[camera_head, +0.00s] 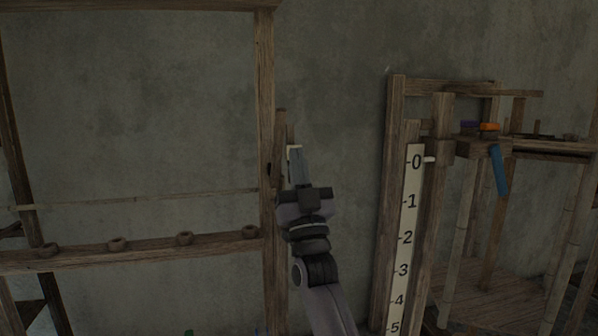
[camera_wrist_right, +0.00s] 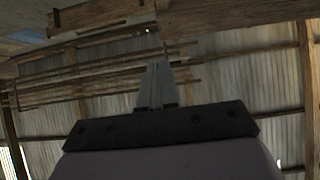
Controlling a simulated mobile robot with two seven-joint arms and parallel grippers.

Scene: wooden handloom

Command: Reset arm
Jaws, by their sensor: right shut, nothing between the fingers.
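My right arm rises from the bottom middle of the head view, and its gripper (camera_head: 297,152) points up in front of the loom's upright post (camera_head: 267,130). The fingers are together with nothing between them. A small white piece shows beside the fingertips; I cannot tell whether they touch it. In the right wrist view the closed fingers (camera_wrist_right: 157,80) point up towards wooden beams (camera_wrist_right: 220,18). My left gripper is not in view.
A horizontal loom bar (camera_head: 140,252) with several rings runs at the left. A white numbered scale (camera_head: 405,235) stands on a wooden frame to the right. Behind it, a shelf (camera_head: 478,147) holds orange and purple items, and a blue object (camera_head: 498,170) hangs there. A grey wall (camera_head: 340,60) is behind.

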